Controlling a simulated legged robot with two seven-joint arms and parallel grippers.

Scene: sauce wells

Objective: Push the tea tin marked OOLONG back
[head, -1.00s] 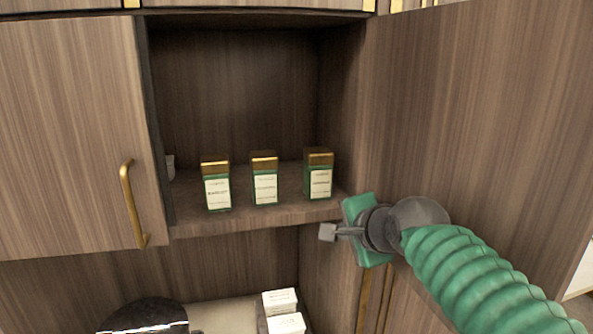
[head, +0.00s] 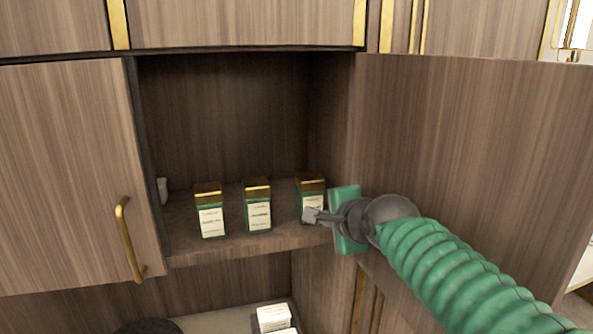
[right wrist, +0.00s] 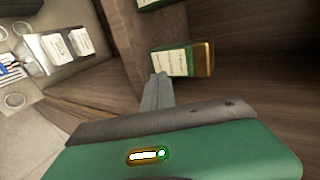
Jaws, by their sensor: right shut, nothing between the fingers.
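Three green tea tins with gold lids and pale labels stand upright in a row on the open cabinet's shelf (head: 200,252): a left tin (head: 210,222), a middle tin (head: 257,216) and a right tin (head: 311,187). The label print is too small to tell which is OOLONG. My right gripper (head: 311,215) is shut and empty, its fingertips in front of the right tin and hiding part of its label. In the right wrist view the fingertips (right wrist: 159,80) are close to that tin (right wrist: 180,62); I cannot tell if they touch. My left gripper is not in view.
The open cabinet door (head: 460,140) stands to the right, beside my right arm. A closed door with a gold handle (head: 127,240) is at the left. The shelf behind the tins looks clear. White boxes (head: 273,318) sit on the counter below.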

